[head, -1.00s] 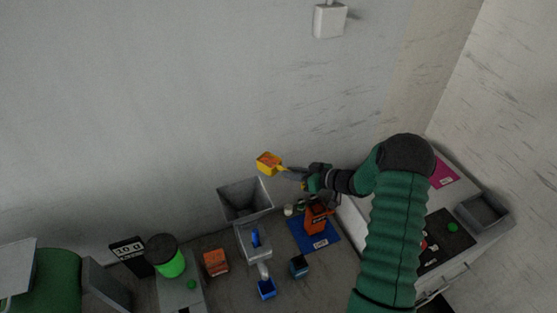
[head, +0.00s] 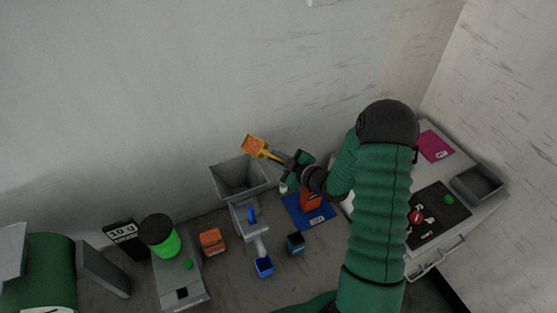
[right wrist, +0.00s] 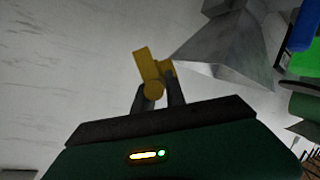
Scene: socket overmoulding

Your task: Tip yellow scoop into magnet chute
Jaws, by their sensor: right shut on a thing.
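The yellow scoop (head: 253,147) shows orange contents in its bowl in the head view. My right gripper (head: 277,158) is shut on its handle and holds it up by the back wall. The bowl appears above and slightly right of the grey hopper (head: 228,183) of the chute; I see no contact. A sloped grey channel with a blue piece (head: 252,215) runs from the hopper down to a blue cup (head: 264,266). In the right wrist view the scoop (right wrist: 148,66) sits between the fingers, with the grey hopper (right wrist: 228,55) to its right. My left gripper is out of view.
A blue mat (head: 318,217) with an orange container (head: 310,199) lies right of the chute. A dark teal box (head: 295,243), an orange box (head: 211,241) and a green jar with a black lid (head: 160,236) stand nearby. A white cabinet with a grey bin (head: 480,186) is at right.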

